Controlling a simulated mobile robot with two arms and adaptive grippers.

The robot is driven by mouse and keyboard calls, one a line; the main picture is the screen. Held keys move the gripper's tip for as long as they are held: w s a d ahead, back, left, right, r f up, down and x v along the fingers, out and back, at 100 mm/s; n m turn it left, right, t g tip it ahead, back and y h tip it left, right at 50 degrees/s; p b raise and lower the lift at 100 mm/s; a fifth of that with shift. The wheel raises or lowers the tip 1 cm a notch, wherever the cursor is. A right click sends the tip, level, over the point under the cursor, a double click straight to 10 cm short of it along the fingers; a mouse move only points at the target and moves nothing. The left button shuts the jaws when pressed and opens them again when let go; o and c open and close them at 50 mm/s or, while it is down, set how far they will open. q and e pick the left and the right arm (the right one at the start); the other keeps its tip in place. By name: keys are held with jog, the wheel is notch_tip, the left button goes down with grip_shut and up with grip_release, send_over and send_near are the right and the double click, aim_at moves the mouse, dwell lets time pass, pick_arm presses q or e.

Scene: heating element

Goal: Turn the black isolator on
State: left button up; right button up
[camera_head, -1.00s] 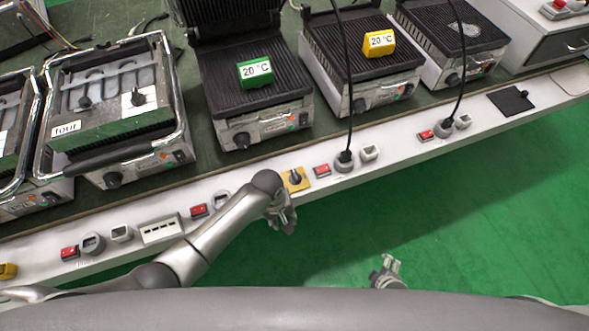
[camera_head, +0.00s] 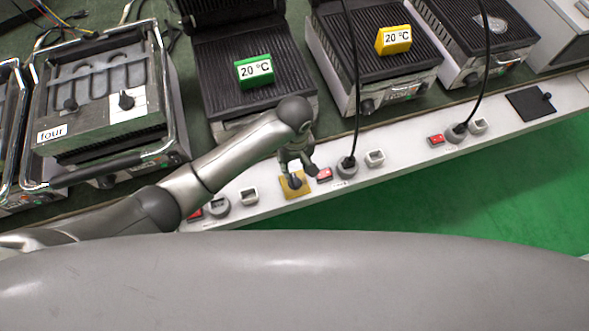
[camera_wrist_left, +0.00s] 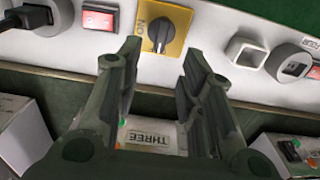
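A black square isolator plate with a black knob (camera_head: 530,103) lies at the right end of the white front rail in the head view. A yellow square isolator plate with a dark knob (camera_head: 295,184) sits on the rail near the middle; it also shows at the top of the left wrist view (camera_wrist_left: 163,30). My left gripper (camera_head: 301,170) is over the yellow isolator, far left of the black one. In the left wrist view its two fingers (camera_wrist_left: 160,58) are apart and empty, just short of the yellow plate. My right gripper is out of view.
Red switches (camera_head: 324,174), grey sockets and a plugged-in black cable (camera_head: 347,166) line the rail (camera_head: 410,156). Contact grills stand behind it, with a green 20 °C block (camera_head: 254,71) and a yellow one (camera_head: 393,40). Green floor (camera_head: 480,190) is clear in front.

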aim_at(294, 178)
pick_arm(q)
notch_tip(294, 178, down, 9)
jog(key=shift+r+b, duration=0.2)
jog(key=shift+b, duration=0.2)
grip_shut()
